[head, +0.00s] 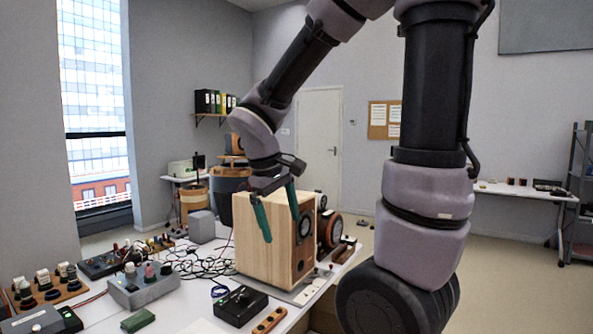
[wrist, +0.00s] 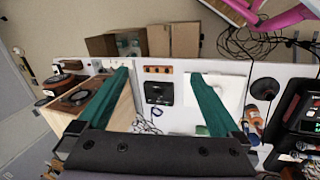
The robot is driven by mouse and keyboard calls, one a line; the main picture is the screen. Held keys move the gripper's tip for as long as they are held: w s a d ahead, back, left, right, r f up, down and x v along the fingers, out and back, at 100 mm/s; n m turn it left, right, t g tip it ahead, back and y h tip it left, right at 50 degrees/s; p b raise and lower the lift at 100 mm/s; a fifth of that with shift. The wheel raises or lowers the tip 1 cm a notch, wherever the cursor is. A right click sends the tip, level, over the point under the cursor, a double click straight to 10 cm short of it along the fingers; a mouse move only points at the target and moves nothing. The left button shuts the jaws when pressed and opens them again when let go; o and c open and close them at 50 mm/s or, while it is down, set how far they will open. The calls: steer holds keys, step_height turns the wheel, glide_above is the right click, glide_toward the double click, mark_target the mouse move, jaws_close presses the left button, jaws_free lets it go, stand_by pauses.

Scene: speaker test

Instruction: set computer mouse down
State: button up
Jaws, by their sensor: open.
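My gripper (head: 281,229) is open, its two teal fingers spread apart in front of and above the wooden speaker box (head: 262,240). In the wrist view my gripper (wrist: 160,74) has nothing between its fingers. I cannot make out a computer mouse in either view.
A black box with a knob (head: 240,306) stands in front of the speaker; it also shows in the wrist view (wrist: 158,94). A wooden strip (head: 268,321), tangled cables (head: 195,264), a grey control box (head: 143,286) and a green block (head: 138,320) crowd the table.

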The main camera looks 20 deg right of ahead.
steer(key=s+d+r+m+t+y, duration=0.1)
steer(key=s+r+m+t+y, duration=0.4)
steer(key=r+m, duration=0.4)
step_height(320, 180, up, 3)
steer(key=shift+s+t, duration=0.4)
steer(key=shift+s, duration=0.1)
